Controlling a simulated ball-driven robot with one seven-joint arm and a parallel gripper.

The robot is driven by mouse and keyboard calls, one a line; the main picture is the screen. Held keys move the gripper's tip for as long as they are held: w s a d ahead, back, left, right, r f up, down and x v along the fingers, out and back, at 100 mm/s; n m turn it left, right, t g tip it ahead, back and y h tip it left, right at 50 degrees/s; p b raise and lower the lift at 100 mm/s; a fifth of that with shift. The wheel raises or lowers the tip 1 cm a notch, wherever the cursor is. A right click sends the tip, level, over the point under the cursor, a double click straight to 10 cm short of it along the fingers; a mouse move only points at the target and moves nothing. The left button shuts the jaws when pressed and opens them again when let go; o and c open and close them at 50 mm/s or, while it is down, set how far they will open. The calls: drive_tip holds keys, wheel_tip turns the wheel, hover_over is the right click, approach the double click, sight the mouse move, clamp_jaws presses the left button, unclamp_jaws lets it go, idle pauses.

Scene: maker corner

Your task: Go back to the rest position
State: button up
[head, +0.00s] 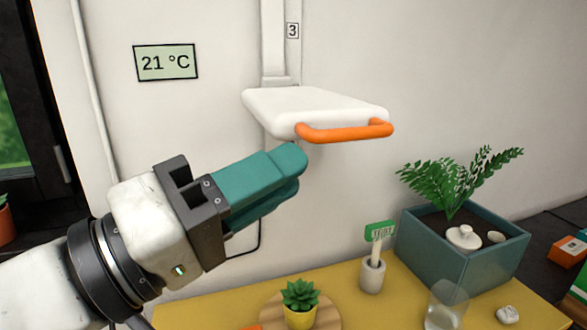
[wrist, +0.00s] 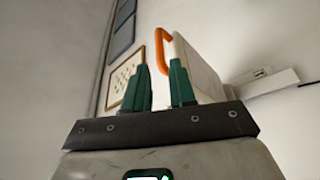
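My gripper (head: 296,172) is in the middle of the head view, with teal fingers pointing up and to the right. It is below and to the left of a white wall-mounted unit (head: 300,103) with an orange handle (head: 346,132). The fingers look apart from the handle. In the wrist view, my gripper (wrist: 160,78) has a gap between its two fingers and nothing held there. The orange handle (wrist: 160,48) shows beyond the fingertips, on the edge of the white unit (wrist: 198,68).
Below stands a yellow table (head: 220,305) with a succulent in a yellow pot (head: 300,316), a small holder with a green sign (head: 373,275), a clear glass (head: 446,303) and a teal planter (head: 450,262). A temperature display (head: 166,62) hangs on the wall. Air left of the unit is clear.

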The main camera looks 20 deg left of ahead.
idle(0.4)
drive_tip(key=w+d+f+g+y, duration=0.1)
drive_tip(key=w+d+f, duration=0.3)
drive_tip(key=d+f, duration=0.3)
drive_tip(key=w+d+f+g+y, duration=0.2)
drive_tip(key=w+d+f, duration=0.25)
drive_tip(key=f, duration=0.35)
drive_tip(key=s+d+f+g+y+p, duration=0.1)
drive_tip(key=s+d+f+g, duration=0.15)
drive_tip(key=d+f, duration=0.75)
drive_tip(key=s+d+f+g+y+p, duration=0.15)
drive_tip(key=d+f+g, duration=0.25)
drive_tip(key=d+f, duration=0.65)
drive_tip(key=s+d+f+m+g+y, duration=0.2)
drive_tip(key=s+f+y, duration=0.1)
drive_tip(key=s+f, duration=0.5)
drive_tip(key=s+d+f+m+g+y, duration=0.2)
drive_tip(key=s+f, duration=0.6)
drive_tip(key=s, duration=0.7)
drive_tip(key=shift+d+f+m+g+y, duration=0.3)
drive_tip(key=shift+d+m+g+y, duration=0.15)
drive_tip(key=shift+g+y, duration=0.4)
